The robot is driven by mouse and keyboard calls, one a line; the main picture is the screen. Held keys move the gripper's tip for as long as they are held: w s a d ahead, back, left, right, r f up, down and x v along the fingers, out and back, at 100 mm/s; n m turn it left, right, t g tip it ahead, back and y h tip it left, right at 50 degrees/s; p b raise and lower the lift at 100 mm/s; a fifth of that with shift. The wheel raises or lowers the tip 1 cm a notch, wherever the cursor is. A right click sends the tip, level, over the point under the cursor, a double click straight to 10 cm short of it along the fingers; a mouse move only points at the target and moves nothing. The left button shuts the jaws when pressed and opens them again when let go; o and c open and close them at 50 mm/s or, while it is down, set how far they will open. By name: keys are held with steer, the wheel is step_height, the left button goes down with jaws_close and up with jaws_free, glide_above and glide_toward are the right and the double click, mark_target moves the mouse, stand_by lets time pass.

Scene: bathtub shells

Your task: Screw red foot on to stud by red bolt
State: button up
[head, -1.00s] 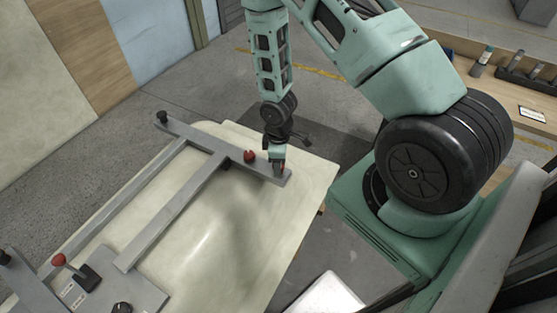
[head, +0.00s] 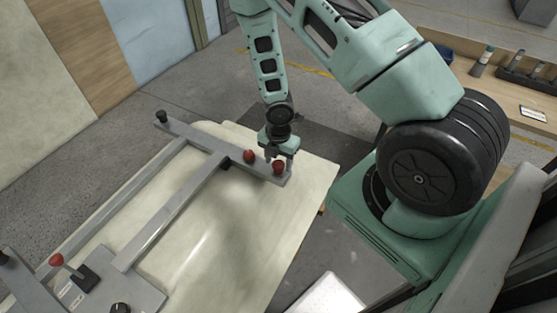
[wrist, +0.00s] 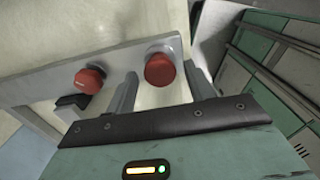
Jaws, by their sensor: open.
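The red foot (head: 278,168) sits at the right end of the grey crossbar (head: 222,148) of the frame. The red bolt (head: 249,156) stands beside it, a little to the left on the same bar. My gripper (head: 279,159) is open just above the foot, one finger on either side. In the wrist view the round red foot (wrist: 160,70) shows between the spread fingers, with gaps on both sides, and the red bolt (wrist: 89,80) lies outside the left finger. The stud under the foot is hidden.
The frame lies on a cream tub shell (head: 225,232). A black foot (head: 161,117) stands at the bar's far left end. A red-knobbed lever (head: 57,260) is on a plate at lower left. A wooden bench (head: 500,98) with tools stands at the right.

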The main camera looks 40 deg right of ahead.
steer(key=c, duration=1)
steer(key=shift+r+m, duration=0.1)
steer(key=shift+m, duration=1)
steer(key=m, duration=0.5)
steer(key=shift+p, duration=0.3)
steer(key=m, duration=0.6)
steer(key=o, duration=1.2)
steer(key=shift+c, duration=1)
steer(key=n, duration=0.6)
steer(key=shift+n, duration=0.4)
steer(key=n+b, duration=0.1)
steer(key=n, duration=0.5)
steer(key=shift+n, duration=0.3)
steer(key=c, duration=1)
steer(key=shift+m+p, duration=0.3)
steer(key=shift+m, duration=0.8)
steer(key=m, duration=1.1)
steer(key=o, duration=1.2)
steer(key=shift+c, duration=1.1)
